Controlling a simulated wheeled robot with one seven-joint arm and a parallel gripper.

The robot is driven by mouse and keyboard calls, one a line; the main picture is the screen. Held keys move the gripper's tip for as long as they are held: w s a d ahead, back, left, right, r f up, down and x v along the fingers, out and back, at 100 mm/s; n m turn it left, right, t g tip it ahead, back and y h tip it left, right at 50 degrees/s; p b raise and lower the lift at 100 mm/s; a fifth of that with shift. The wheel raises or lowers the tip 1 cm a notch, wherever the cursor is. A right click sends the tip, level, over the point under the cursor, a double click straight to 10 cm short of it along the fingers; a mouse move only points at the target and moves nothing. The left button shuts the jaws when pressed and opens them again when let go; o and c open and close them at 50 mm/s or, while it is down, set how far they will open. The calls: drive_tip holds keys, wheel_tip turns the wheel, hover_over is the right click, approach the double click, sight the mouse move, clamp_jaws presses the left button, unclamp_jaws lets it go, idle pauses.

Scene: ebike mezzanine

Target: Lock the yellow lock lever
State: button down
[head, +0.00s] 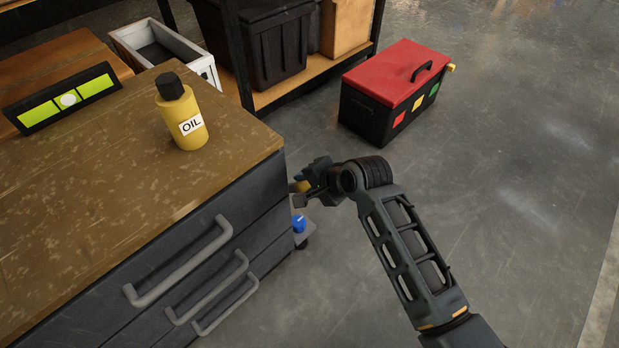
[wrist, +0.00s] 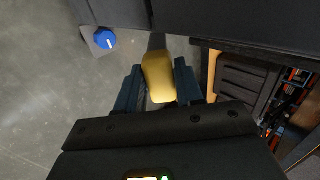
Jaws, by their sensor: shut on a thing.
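The yellow lock lever (wrist: 158,75) shows in the wrist view, with a dark stem running up from it to the cabinet's side. My gripper (wrist: 158,86) has one finger on each side of the lever's rounded yellow end and is shut on it. The cabinet (head: 240,225) is dark, with grey drawer handles and a worn wooden top.
A blue knob or caster part (head: 299,224) sits low by the cabinet corner, also in the wrist view (wrist: 105,39). A yellow oil bottle (head: 182,115) stands on the top. A red-lidded toolbox (head: 395,85) stands on the floor behind. The floor at right is clear.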

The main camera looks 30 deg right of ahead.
drive_tip(key=shift+w+a+r+g+h+p, duration=0.15)
drive_tip(key=shift+w+r+g+p, duration=0.3)
drive_tip(key=shift+p, duration=0.95)
drive_tip(key=shift+w+a+r+g+h+p, duration=0.15)
drive_tip(key=shift+w+r+g+p, duration=0.3)
drive_tip(key=shift+p, duration=0.9)
drive_tip(key=shift+w+a+r+p, duration=0.15)
drive_tip(key=shift+w+p, duration=0.2)
drive_tip(key=shift+p, duration=0.35)
drive_tip(key=shift+w, duration=0.3)
drive_tip(key=c, duration=0.8)
unclamp_jaws()
drive_tip(key=shift+s, duration=0.1)
drive_tip(key=p+v, duration=0.3)
drive_tip(key=v, duration=0.4)
drive_tip(key=shift+r, duration=0.35)
